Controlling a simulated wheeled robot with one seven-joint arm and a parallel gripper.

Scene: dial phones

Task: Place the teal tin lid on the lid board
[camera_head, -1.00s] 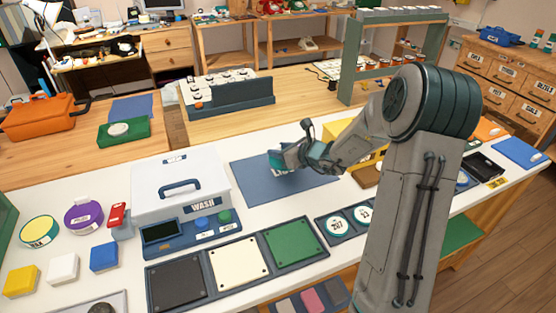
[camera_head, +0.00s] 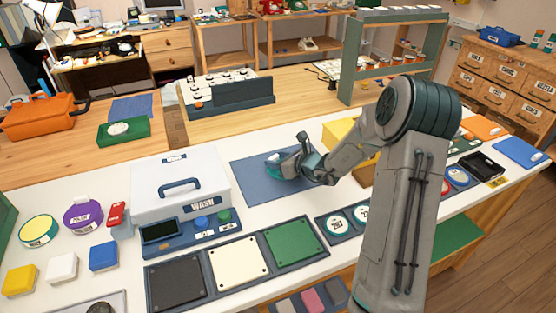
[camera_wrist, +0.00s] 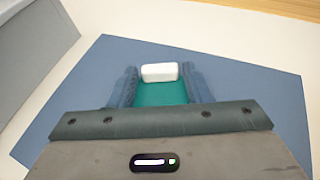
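My gripper (camera_head: 280,162) is low over a blue mat (camera_head: 256,190) in the head view, at the mat's upper middle. In the wrist view, a teal piece with a white end (camera_wrist: 160,90) fills the space between my two fingers, which lie against its sides. It looks like the teal tin lid, and only a little teal and white shows in the head view (camera_head: 273,159). My gripper appears shut on it. The mat surrounds the fingers in the wrist view (camera_wrist: 85,85). I cannot tell whether the lid touches the mat, or which surface is the lid board.
A white wash box (camera_head: 180,187) stands left of the mat. Boards with dark (camera_head: 176,281), cream (camera_head: 236,262) and green (camera_head: 292,243) pads lie in front. A board with round numbered discs (camera_head: 337,226) is beside them. A yellow box (camera_head: 342,133) stands behind my arm.

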